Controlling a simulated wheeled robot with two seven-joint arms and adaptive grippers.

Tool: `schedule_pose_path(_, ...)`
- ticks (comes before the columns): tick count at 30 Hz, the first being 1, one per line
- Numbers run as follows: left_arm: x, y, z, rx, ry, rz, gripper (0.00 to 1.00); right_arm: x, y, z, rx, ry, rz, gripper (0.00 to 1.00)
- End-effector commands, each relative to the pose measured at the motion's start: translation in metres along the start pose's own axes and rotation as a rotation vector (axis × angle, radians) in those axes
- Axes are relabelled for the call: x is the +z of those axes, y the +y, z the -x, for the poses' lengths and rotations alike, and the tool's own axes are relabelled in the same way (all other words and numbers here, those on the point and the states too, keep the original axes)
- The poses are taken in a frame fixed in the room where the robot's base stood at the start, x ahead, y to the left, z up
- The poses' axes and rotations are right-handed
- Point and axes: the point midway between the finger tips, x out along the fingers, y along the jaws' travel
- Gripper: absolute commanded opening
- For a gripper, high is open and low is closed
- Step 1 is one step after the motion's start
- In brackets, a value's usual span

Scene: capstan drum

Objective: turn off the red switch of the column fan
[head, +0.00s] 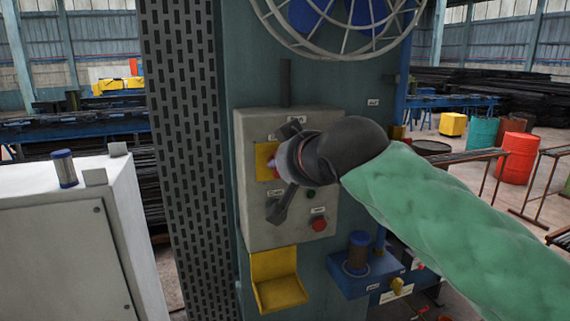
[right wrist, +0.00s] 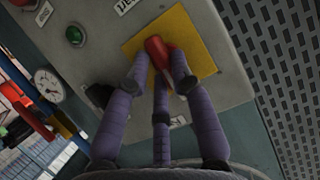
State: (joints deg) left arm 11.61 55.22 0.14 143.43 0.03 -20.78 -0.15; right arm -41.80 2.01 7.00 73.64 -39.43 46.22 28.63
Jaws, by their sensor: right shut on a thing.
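The red switch (right wrist: 157,50) sits on a yellow plate (right wrist: 187,35) on the grey control box. In the right wrist view my right gripper (right wrist: 160,78) has its purple-grey fingers around the switch, shut on it. In the head view the right gripper (head: 283,160) reaches in from the right in front of the box (head: 252,220) and hides most of the switch; the yellow plate (head: 264,157) shows at its left. The column fan (head: 335,20) is at the top of the teal column. My left gripper is not in view.
A red button (head: 319,224) and a green button (right wrist: 75,35) are on the same box. A yellow tray (head: 278,285) is below it. A blue unit with a cylinder (head: 358,254) stands lower right. A white cabinet (head: 65,240) is at the left.

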Motion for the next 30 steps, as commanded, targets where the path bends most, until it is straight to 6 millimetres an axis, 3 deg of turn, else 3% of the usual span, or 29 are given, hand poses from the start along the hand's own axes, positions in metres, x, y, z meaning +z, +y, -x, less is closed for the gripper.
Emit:
schedule_pose_path(22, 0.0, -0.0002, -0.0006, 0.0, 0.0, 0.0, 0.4, 0.0021, -0.0012, -0.0016, 0.035, -0.006, 0.087, 0.0)
schedule_pose_path(23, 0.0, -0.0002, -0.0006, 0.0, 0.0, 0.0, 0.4, 0.0021, -0.0012, -0.0016, 0.035, -0.006, 0.087, 0.26)
schedule_pose_path(25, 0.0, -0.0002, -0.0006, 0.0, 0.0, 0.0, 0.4, 0.002, -0.0013, -0.0016, 0.035, -0.006, 0.087, 0.46)
schedule_pose_path(30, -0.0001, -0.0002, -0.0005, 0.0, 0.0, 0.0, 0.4, 0.0011, -0.0011, -0.0009, 0.035, -0.004, 0.085, 0.48)
